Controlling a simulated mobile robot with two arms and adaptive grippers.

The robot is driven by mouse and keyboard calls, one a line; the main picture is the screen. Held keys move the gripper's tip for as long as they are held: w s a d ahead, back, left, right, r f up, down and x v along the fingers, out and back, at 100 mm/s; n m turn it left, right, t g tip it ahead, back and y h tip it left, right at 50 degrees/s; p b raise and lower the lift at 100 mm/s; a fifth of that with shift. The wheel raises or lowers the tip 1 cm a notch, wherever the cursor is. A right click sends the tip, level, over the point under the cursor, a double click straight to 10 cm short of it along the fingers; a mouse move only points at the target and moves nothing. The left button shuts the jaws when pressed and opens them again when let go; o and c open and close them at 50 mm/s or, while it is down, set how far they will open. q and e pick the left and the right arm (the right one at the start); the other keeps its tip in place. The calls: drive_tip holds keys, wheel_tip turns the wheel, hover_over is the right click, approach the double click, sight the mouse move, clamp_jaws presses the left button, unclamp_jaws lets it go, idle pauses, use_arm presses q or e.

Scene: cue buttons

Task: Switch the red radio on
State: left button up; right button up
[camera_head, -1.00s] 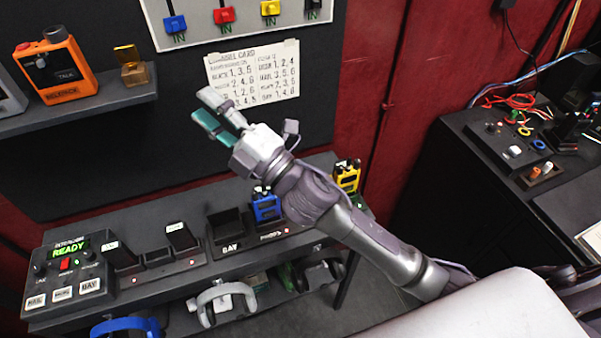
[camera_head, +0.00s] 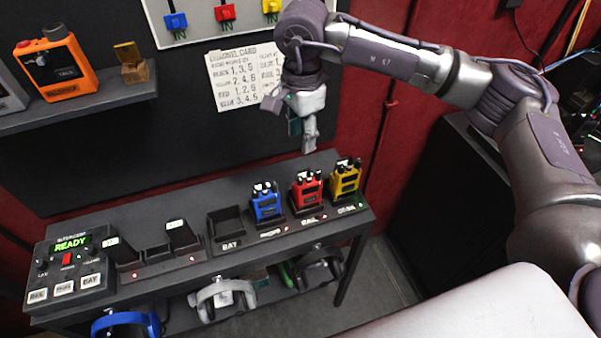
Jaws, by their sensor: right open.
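The red radio (camera_head: 307,190) stands upright in a charging slot on the shelf, between the blue radio (camera_head: 266,203) and the yellow radio (camera_head: 345,179). Dark knobs show on its top; I cannot tell their setting. My right gripper (camera_head: 302,140) points down above and slightly behind the red radio in the picture, apart from it. Its jaws are open and empty, seen nearly edge-on. My left gripper is not in view.
An intercom box (camera_head: 68,262) reading READY sits at the shelf's left end, beside several empty slots. Headsets (camera_head: 223,303) hang below. An orange beltpack (camera_head: 55,66) stands on the upper left ledge. A paper card (camera_head: 236,80) is on the wall behind my gripper.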

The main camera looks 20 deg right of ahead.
sight(300, 178)
wheel_tip(300, 178, down, 12)
drive_tip(key=p, duration=0.4)
drive_tip(key=shift+w+a+p, duration=0.1)
drive_tip(key=shift+a+p, duration=0.05)
drive_tip(key=shift+p, duration=0.2)
drive_tip(key=shift+f, duration=0.6)
clamp_jaws()
